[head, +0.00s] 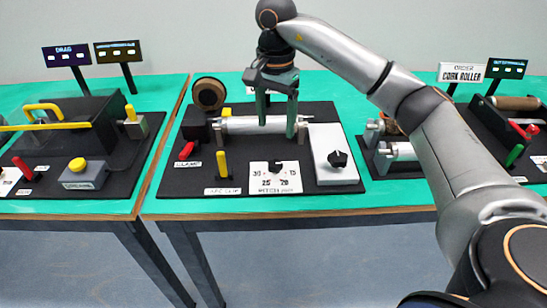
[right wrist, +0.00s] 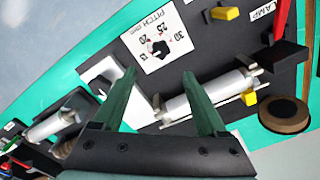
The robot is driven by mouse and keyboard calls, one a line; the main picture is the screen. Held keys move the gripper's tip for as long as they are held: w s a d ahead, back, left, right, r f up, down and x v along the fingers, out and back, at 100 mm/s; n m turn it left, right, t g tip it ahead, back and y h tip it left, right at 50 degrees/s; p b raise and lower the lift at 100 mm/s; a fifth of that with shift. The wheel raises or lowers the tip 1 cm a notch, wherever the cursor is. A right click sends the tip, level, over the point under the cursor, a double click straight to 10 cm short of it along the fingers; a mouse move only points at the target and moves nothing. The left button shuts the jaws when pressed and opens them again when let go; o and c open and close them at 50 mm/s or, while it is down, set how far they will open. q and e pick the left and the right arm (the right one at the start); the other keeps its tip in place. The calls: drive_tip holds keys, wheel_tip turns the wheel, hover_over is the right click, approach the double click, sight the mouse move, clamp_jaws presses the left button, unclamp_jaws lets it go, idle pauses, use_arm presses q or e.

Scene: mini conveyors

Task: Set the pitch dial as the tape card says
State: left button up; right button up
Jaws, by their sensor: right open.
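The pitch dial is a black knob (head: 276,167) on a white plate (head: 257,180) marked 15, 20, 25 and 30, at the front of the middle station. The knob (right wrist: 159,48) also shows in the right wrist view; I cannot tell which number it points at. My right gripper (head: 277,127) is open and empty above the white roller (head: 242,124), behind the dial. In the right wrist view its green fingers (right wrist: 159,69) stand apart, with the dial plate beyond them. A white card (head: 249,90) behind the station is mostly hidden by my gripper, and its text is unreadable. My left gripper is out of view.
A brown tape roll (head: 208,94), a red clamp lever (head: 187,150) and a yellow lever (head: 222,165) stand left of the dial. A white box with a black knob (head: 338,159) stands right of it. Other stations lie at both sides; one has a "CORK ROLLER" card (head: 461,73).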

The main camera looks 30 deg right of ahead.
sight(275, 163)
wheel_tip(275, 163, down, 11)
drive_tip(key=shift+a+f, duration=0.1)
drive_tip(key=shift+c, duration=0.3)
clamp_jaws()
idle(0.5)
